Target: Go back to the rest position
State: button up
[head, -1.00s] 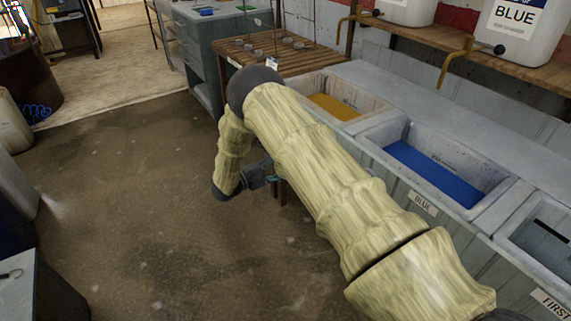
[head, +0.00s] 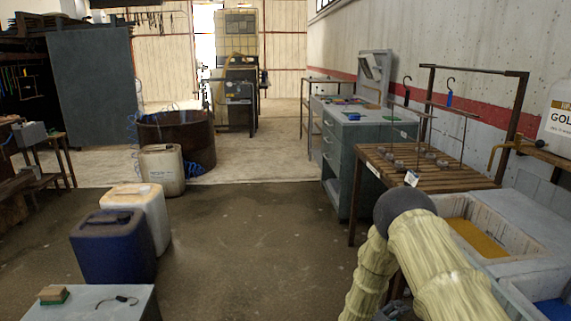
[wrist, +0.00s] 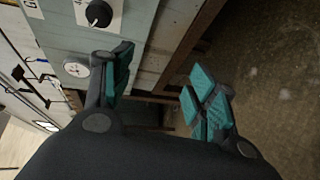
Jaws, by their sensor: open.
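My gripper (wrist: 160,95) shows in the wrist view with its two teal-padded fingers spread apart and nothing between them. Past the fingers are a pale panel (wrist: 80,40) with a black knob and a round gauge, and the brown floor (wrist: 265,70). In the head view my arm, in a pale yellow cover, reaches in from the lower right and bends down at a dark joint. My gripper is mostly hidden there behind the arm, low beside the tanks.
The slatted table (head: 420,160) with hooks and a rack stands just beyond my arm. The gold tank (head: 475,238) and blue tank (head: 555,308) are at right. A blue canister (head: 113,250) and white canister (head: 140,205) stand at left. The middle floor (head: 260,230) is clear.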

jog(key=s+a+f+m+y, duration=0.1)
jog(key=s+a+f+y, duration=0.3)
jog(key=s, duration=0.3)
jog(key=s+a+f+y, duration=0.2)
jog(key=s+f+y, duration=0.1)
jog(key=s+f, duration=0.35)
jog(key=s+a+f+m+g+y, duration=0.1)
jog(key=s+a+f+g+y, duration=0.15)
jog(key=s, duration=0.65)
jog(key=s+a+f+m+g+y, duration=0.1)
jog(key=s+a+m+y, duration=0.15)
jog(key=s, duration=0.65)
jog(key=s+a+r+m+g+y, duration=0.1)
jog(key=s+a+r+g, duration=0.1)
jog(key=s, duration=0.6)
jog(key=s+a+r+m+g+y, duration=0.1)
jog(key=s+a+r+g, duration=0.1)
jog(key=s, duration=0.7)
notch_tip(320, 180, up, 12)
jog(key=p, duration=1.2)
jog(key=shift+w+p, duration=0.3)
jog(key=shift+w, duration=0.1)
jog(key=shift+f, duration=0.1)
